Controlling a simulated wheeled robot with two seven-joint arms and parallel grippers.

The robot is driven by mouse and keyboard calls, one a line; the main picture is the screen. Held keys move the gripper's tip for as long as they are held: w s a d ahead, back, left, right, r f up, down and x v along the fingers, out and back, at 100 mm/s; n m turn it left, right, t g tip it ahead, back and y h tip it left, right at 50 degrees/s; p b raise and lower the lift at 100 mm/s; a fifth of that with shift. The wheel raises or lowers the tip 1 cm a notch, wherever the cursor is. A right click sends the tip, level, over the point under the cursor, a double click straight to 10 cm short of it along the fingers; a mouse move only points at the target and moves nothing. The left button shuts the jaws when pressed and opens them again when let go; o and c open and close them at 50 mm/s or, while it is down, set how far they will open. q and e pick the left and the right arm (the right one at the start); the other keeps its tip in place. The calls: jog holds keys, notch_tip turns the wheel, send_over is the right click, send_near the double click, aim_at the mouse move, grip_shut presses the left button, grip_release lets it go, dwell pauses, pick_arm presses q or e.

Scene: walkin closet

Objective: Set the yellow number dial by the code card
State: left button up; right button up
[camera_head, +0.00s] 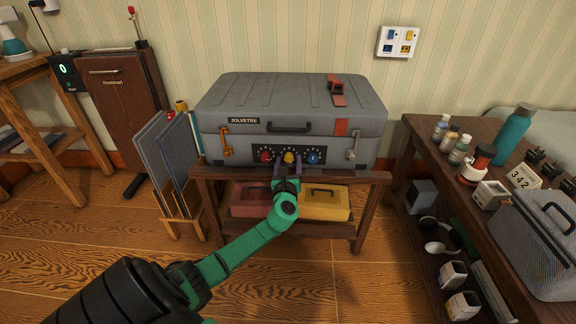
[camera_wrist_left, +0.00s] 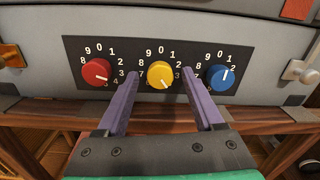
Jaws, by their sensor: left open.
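The grey suitcase (camera_head: 290,97) lies on a wooden stand, with a black dial panel on its front. The yellow dial (camera_wrist_left: 160,75) is in the middle, between the red dial (camera_wrist_left: 96,73) and the blue dial (camera_wrist_left: 220,78). Its white mark points down and right, near the low digits; the exact digit is hard to read. Contact cannot be told. My right gripper is not in view.
Red and yellow boxes (camera_head: 325,203) sit on the shelf under the suitcase. Suitcase latches (camera_head: 226,140) flank the panel. A folder rack (camera_head: 180,205) stands left of the stand. The right table holds bottles (camera_head: 459,150), a teal flask (camera_head: 513,133) and a grey case. Floor in front is clear.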

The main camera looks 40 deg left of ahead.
pick_arm(q)
jog(key=shift+s+d, duration=0.25)
jog(key=p+v, duration=0.3)
jog(key=v, duration=1)
jog(key=shift+s+d, duration=0.25)
jog(key=shift+s, duration=0.05)
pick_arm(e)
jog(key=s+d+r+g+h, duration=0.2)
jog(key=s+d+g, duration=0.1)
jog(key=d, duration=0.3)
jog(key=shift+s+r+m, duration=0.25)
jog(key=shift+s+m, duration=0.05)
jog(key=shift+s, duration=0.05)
